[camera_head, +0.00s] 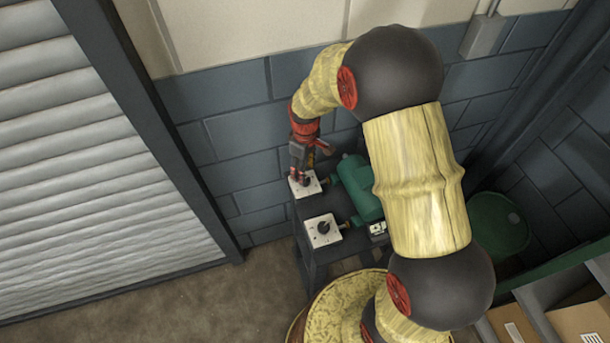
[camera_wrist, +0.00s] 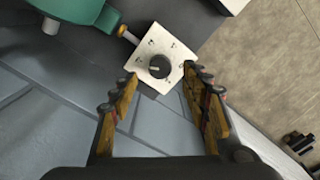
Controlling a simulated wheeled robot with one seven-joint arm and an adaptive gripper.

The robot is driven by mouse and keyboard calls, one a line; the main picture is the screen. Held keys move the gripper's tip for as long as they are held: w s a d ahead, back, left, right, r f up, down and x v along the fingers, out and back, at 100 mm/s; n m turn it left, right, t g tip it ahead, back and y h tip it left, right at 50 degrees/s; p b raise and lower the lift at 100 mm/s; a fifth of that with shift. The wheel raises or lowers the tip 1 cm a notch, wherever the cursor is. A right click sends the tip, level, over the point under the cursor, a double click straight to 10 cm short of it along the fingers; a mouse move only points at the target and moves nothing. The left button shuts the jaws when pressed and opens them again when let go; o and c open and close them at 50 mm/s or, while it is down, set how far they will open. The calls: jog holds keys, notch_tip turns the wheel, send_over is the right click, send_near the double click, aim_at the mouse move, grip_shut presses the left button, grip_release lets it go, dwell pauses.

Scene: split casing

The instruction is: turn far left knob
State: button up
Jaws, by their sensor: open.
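The far left knob (camera_wrist: 159,67) is a dark round dial on a white square plate (camera_wrist: 151,46) with small marks around it. In the head view its plate (camera_head: 313,187) sits at the far left corner of the dark stand, and my gripper partly covers the knob. My gripper (camera_wrist: 158,84) is open, with one finger on each side of the plate's near part in the wrist view. The knob lies between and just beyond the fingertips. I cannot tell whether either finger touches it. A second dark knob (camera_head: 323,228) on a white plate sits nearer in the head view.
A green casing (camera_head: 355,185) stands on the dark stand right of the plates; it also shows in the wrist view (camera_wrist: 75,40). The blue block wall (camera_head: 240,145) is close behind. A shutter (camera_head: 80,180) is left, and a green bin (camera_head: 497,222) is right.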

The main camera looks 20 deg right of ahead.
notch_tip(320, 180, up, 7)
dwell(0.3)
jog(key=shift+r, duration=0.1)
dwell(0.4)
